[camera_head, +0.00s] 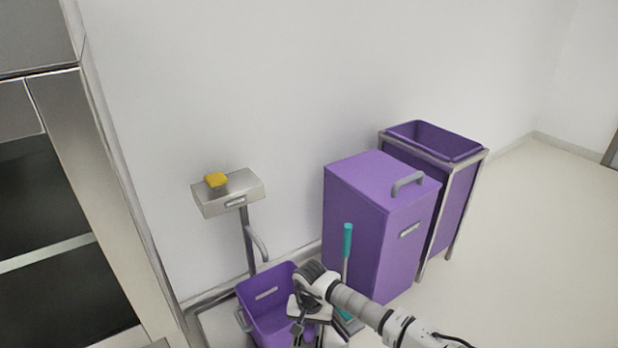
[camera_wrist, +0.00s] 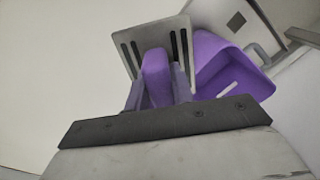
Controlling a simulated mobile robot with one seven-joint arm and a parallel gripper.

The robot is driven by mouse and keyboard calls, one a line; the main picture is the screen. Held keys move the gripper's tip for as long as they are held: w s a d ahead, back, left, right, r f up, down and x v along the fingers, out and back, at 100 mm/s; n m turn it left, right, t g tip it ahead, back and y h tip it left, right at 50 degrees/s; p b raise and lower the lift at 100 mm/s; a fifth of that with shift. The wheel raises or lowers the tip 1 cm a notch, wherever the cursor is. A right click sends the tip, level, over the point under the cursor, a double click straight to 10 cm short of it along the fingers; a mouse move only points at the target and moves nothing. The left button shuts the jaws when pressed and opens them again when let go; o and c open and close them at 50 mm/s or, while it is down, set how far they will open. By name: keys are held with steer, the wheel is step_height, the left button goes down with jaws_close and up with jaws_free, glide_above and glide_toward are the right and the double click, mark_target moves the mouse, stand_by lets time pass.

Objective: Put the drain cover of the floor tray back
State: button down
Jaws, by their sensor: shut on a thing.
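The drain cover (camera_wrist: 181,31) is a grey slotted plate with a raised purple grip (camera_wrist: 156,68). My gripper (camera_wrist: 158,92) is shut on that grip in the wrist view, with a finger on either side. The plate appears tilted in the picture. The floor tray (camera_wrist: 215,13) is a pale grey surface at the upper right, with a dark square patch (camera_wrist: 236,21) that looks like its drain opening. The plate is apart from this patch in the picture. In the head view my gripper (camera_head: 308,335) is at the bottom edge; the cover cannot be made out there.
A purple tub (camera_head: 265,306) stands close left of my gripper; it also shows in the wrist view (camera_wrist: 212,52). A teal-handled tool (camera_head: 347,242) stands close behind my arm. A lidded purple bin (camera_head: 365,225) is farther right. A scale-like post (camera_head: 228,193) bears a yellow block (camera_head: 216,180).

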mark_target(309, 328)
steer(key=shift+n, duration=0.8)
steer(key=r+p, duration=0.2)
steer(key=p, duration=0.1)
steer(key=s+r+p, duration=0.1)
steer(key=r+p, duration=0.1)
steer(key=p, duration=0.1)
steer(key=shift+s+a+r+p, duration=0.1)
steer(key=shift+a+r+p, duration=0.05)
steer(key=shift+r+p, duration=0.15)
steer(key=shift+a, duration=0.15)
